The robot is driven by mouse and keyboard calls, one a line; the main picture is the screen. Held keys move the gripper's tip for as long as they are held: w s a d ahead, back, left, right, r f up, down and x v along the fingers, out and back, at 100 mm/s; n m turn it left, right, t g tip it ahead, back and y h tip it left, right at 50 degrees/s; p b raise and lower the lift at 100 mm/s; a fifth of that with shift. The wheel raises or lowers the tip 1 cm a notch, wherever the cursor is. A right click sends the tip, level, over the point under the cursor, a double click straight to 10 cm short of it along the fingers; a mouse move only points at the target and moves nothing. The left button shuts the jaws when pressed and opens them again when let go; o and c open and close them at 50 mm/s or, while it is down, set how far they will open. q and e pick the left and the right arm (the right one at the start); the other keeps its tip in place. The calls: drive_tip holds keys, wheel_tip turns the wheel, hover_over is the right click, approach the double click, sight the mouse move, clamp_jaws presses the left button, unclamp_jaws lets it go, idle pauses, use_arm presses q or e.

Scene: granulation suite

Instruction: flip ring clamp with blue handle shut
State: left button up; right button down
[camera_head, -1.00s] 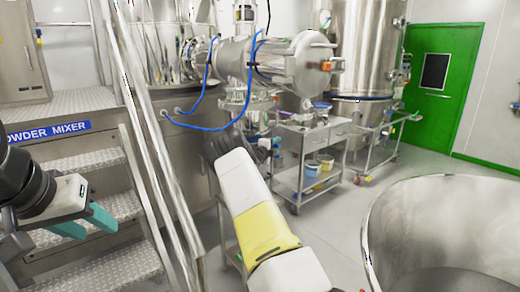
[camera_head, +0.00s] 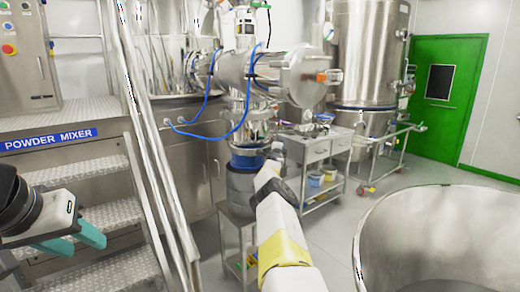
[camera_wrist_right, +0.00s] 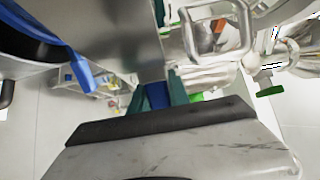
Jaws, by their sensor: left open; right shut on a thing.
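In the right wrist view a blue handle (camera_wrist_right: 156,96) sits between the teal fingers of my right gripper (camera_wrist_right: 158,90), which is shut on it. Its upper end runs up beside a grey metal part, and the clamp's ring cannot be made out clearly. In the head view my right arm reaches toward the blue band (camera_head: 247,161) under the mixer outlet. The right gripper's fingers and the handle are too small or hidden to tell there. My left gripper (camera_head: 77,240) is open and empty, in front of the steps at the left, far from the clamp.
A grey drum (camera_head: 240,188) stands on a small stand below the outlet. A steel cart (camera_head: 318,150) with containers is to its right. A large steel bowl (camera_head: 440,235) fills the lower right. Handrails (camera_head: 150,140) stand between the left gripper and the outlet.

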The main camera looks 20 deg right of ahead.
drive_tip(key=shift+w+r, duration=0.15)
idle(0.5)
drive_tip(key=c, duration=1.2)
unclamp_jaws()
drive_tip(key=shift+c, duration=0.2)
drive_tip(key=shift+a+f, duration=0.1)
drive_tip(key=shift+f, duration=0.1)
